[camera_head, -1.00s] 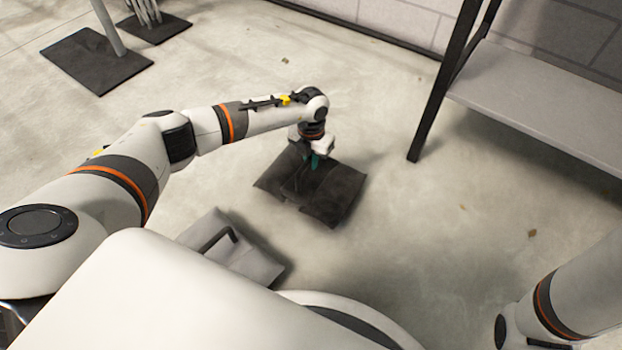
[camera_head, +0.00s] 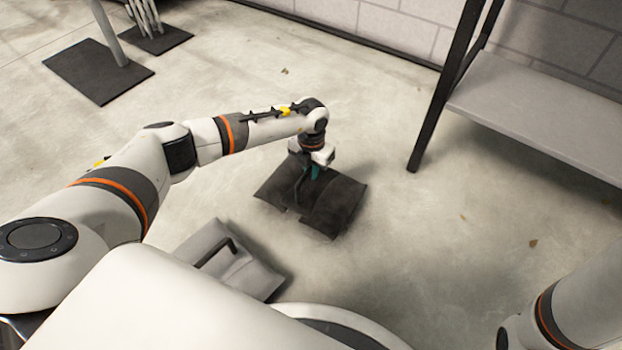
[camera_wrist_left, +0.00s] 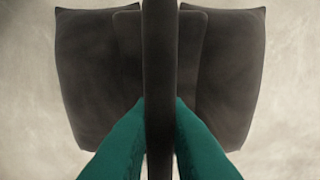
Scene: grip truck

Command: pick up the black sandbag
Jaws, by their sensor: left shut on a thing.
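The black sandbag (camera_head: 335,205) is two dark pads joined by a middle part with a strap handle. My left gripper (camera_head: 306,176) is directly above its middle and shut on the handle. In the left wrist view the green fingertips (camera_wrist_left: 160,112) press on both sides of the dark handle, with a pad of the sandbag (camera_wrist_left: 225,75) on each side below. The head view shows a shadow beside the bag; I cannot tell whether it touches the floor. My right arm (camera_head: 570,305) shows at the lower right, but its gripper is out of view.
A grey sandbag (camera_head: 245,272) with a dark handle lies on the floor close to my body. A grey shelf with dark legs (camera_head: 540,110) stands at the right. Dark base plates with poles (camera_head: 85,75) stand at the upper left. The floor right of the black sandbag is clear.

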